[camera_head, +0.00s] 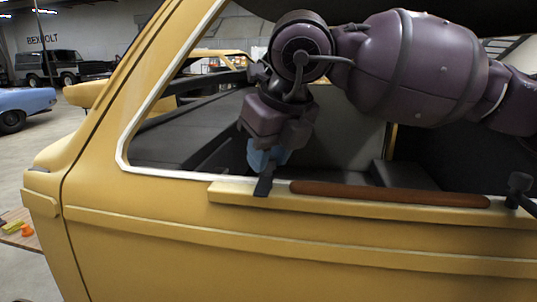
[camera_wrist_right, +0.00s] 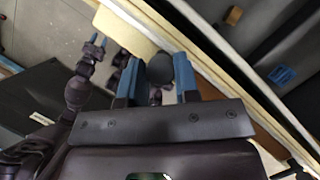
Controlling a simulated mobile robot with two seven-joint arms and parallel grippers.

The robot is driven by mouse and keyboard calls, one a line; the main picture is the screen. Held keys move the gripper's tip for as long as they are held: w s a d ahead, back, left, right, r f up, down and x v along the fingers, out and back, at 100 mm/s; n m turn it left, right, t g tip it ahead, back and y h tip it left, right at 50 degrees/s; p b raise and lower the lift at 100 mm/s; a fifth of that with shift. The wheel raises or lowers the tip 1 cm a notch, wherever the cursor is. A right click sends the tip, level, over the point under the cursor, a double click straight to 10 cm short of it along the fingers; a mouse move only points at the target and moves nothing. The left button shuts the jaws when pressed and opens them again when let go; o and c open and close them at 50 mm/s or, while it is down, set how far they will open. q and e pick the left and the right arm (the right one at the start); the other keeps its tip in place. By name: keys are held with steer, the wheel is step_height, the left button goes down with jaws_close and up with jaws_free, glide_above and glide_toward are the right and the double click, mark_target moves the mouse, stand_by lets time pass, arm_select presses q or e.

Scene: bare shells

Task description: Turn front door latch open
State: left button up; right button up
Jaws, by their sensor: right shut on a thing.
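The yellow front door (camera_head: 150,220) fills the lower head view, with an open window above its sill. A black latch (camera_head: 265,182) stands at the sill, its lower lever showing below my right gripper (camera_head: 268,158). The gripper hides its top. In the right wrist view, the latch's rounded black head (camera_wrist_right: 160,69) sits between the two blue fingers of my right gripper (camera_wrist_right: 156,80), which is shut on it.
A brown strip (camera_head: 390,194) runs along the sill to the right of the latch. A similar black latch-like piece (camera_head: 518,188) stands at the right edge. Dark seats show inside the car. Left of the car are a low table (camera_head: 18,230) with small coloured items and a blue car (camera_head: 25,104).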

steer(key=shift+m, duration=0.6)
steer(key=o, duration=0.8)
steer(key=shift+o, duration=0.5)
steer(key=shift+r, duration=0.1)
steer(key=v, duration=1)
steer(key=shift+s+r, duration=0.25)
steer(key=shift+a, duration=0.1)
